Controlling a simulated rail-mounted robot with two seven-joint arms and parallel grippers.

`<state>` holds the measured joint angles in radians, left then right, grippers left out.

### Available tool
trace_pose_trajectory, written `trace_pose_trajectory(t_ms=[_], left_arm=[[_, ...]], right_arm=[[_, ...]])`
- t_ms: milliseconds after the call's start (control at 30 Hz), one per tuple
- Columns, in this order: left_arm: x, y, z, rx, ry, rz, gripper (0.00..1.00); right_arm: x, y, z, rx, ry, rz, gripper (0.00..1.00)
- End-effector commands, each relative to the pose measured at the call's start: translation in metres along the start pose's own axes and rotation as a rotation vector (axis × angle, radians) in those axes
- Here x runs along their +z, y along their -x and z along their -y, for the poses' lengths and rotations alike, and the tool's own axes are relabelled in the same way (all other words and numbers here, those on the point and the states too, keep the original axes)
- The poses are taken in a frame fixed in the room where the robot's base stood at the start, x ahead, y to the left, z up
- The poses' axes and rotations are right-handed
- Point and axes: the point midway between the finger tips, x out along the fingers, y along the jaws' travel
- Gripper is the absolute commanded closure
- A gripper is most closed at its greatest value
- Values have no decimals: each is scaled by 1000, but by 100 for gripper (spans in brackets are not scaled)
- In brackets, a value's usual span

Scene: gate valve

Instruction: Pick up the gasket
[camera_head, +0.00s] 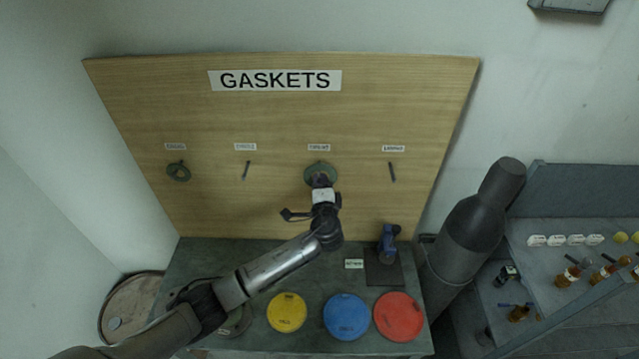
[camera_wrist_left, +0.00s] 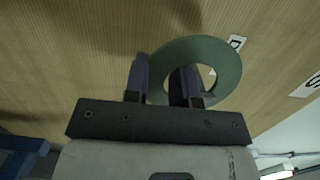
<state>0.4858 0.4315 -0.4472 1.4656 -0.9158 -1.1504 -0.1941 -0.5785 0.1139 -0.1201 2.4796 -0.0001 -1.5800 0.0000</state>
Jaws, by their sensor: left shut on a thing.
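A green ring-shaped gasket (camera_head: 312,166) is at the board's third labelled position from the left, below the GASKETS sign. My left gripper (camera_head: 321,183) is at this gasket and partly covers it in the head view. In the left wrist view the gasket (camera_wrist_left: 228,70) sits between the two dark fingers (camera_wrist_left: 163,75), with one finger at its hole and the other at its outer edge. The gripper is shut on its rim. The peg behind the gasket is hidden, so I cannot tell whether the gasket still hangs on it. My right gripper is not in view.
Another dark gasket (camera_head: 178,173) hangs at the far left of the wooden board (camera_head: 280,130). Two other pegs (camera_head: 246,170) (camera_head: 392,172) are bare. Below stands a bench with yellow (camera_head: 287,312), blue (camera_head: 346,316) and red (camera_head: 398,316) discs. A dark cylinder (camera_head: 470,235) stands right.

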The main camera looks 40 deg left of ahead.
Motion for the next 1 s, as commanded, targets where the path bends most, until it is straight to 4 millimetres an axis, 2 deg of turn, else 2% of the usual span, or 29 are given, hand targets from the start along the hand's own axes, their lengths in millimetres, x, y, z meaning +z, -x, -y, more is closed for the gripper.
trace_pose_trajectory(t_ms=[600, 800, 1000], left_arm=[[0, 118, -2, 1, 4, -2, 98], [0, 146, -1, 1, 2, -1, 98], [0, 160, 0, 0, 1, 1, 98]], right_arm=[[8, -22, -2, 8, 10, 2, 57], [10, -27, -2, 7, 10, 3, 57], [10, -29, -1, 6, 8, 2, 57]])
